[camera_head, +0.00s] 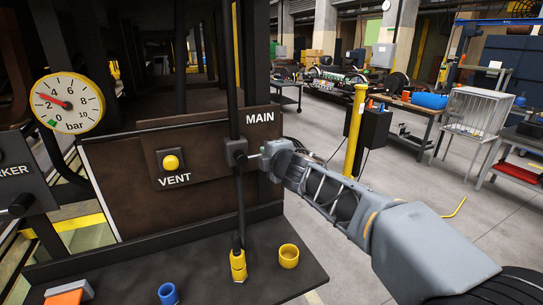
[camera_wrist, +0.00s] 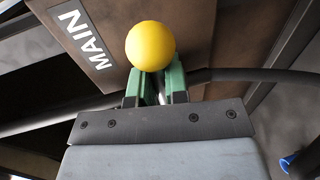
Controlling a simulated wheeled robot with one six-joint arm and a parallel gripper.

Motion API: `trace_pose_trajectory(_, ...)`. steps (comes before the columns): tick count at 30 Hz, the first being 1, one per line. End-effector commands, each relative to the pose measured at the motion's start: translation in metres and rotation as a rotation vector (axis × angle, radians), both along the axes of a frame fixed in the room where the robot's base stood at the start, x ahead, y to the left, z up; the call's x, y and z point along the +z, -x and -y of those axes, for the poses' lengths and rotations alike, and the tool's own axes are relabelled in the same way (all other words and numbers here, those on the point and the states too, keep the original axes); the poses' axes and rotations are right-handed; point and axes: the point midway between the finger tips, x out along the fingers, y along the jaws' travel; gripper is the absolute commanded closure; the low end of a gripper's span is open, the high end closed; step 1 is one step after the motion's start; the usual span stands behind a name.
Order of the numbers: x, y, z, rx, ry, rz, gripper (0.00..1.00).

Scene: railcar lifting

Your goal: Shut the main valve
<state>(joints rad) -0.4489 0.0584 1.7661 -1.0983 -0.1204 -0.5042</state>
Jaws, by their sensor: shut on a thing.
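The main valve (camera_head: 235,153) is a dark block on a vertical black pipe, below the white MAIN label. A short thin lever runs from it to the right, across the pipe, to my gripper (camera_head: 268,158). In the wrist view, the green fingers of my gripper (camera_wrist: 157,88) are shut at a yellow ball knob (camera_wrist: 150,46), which shows beyond their tips. The knob is hidden behind my gripper in the head view. The MAIN label (camera_wrist: 82,37) also shows in the wrist view.
A yellow VENT button (camera_head: 171,162) is on the brown panel to the left. A yellow fitting (camera_head: 238,265), a yellow cup (camera_head: 289,256) and a blue cup (camera_head: 168,293) are on the dark shelf below. A yellow post (camera_head: 355,130) stands behind my arm.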

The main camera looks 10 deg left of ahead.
Motion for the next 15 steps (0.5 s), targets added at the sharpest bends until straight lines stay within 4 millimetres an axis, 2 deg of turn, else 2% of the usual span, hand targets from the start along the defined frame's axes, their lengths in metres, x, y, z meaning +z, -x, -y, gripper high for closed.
trace_pose_trajectory(13,0.0020,0.0001,-0.0002,0.003,0.011,0.010,1.00)
trace_pose_trajectory(14,0.0021,0.0001,-0.0002,0.003,0.011,0.010,0.84)
trace_pose_trajectory(15,0.0022,0.0000,-0.0001,0.003,0.010,0.010,0.80)
